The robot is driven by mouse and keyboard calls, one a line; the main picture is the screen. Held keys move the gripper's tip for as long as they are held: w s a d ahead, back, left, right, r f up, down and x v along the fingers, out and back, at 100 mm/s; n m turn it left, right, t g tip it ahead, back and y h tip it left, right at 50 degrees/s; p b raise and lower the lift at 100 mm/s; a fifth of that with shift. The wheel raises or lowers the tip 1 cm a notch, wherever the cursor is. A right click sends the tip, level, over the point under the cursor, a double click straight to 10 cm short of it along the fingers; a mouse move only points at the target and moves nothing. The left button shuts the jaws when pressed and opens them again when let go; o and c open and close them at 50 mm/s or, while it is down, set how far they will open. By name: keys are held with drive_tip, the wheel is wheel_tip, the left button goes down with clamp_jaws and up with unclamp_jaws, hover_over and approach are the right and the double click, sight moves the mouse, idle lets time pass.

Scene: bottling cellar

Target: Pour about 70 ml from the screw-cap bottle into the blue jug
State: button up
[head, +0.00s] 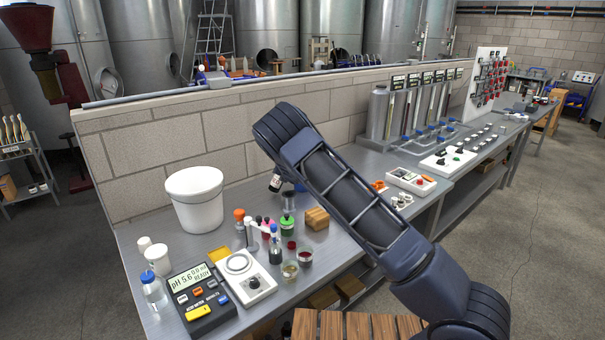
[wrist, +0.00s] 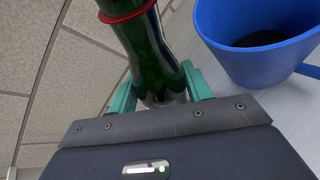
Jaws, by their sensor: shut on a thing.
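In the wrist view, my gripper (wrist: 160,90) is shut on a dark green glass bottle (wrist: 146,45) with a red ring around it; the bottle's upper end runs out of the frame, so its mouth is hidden. The blue jug (wrist: 250,65) stands to the right of the bottle, apart from it. Its open top shows, with something dark at the bottom. In the head view, my arm hides the gripper and most of the jug; a sliver of blue (head: 300,186) shows beside the arm.
A white bucket (head: 194,200) stands by the brick wall (head: 155,145). Small bottles and cups, a wooden block (head: 317,218), a pH meter (head: 202,300) and a white stirrer-like device (head: 245,279) crowd the bench's near part. Flow tubes (head: 410,105) stand farther right.

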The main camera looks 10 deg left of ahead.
drive_tip(key=shift+s+a+r+n+t+h+b, duration=0.1)
drive_tip(key=shift+n+t+h+b, duration=0.05)
drive_tip(key=shift+n+h+b, duration=0.2)
drive_tip(key=shift+s+a+r+n+t+h+b, duration=0.15)
drive_tip(key=shift+n+h, duration=0.1)
drive_tip(key=shift+n, duration=0.2)
drive_tip(key=shift+w+d+f+n+t+h+b, duration=0.15)
drive_tip(key=shift+n+t+h+b, duration=0.35)
drive_tip(key=shift+n+b, duration=0.25)
drive_tip(key=shift+n, duration=0.25)
idle(1.9)
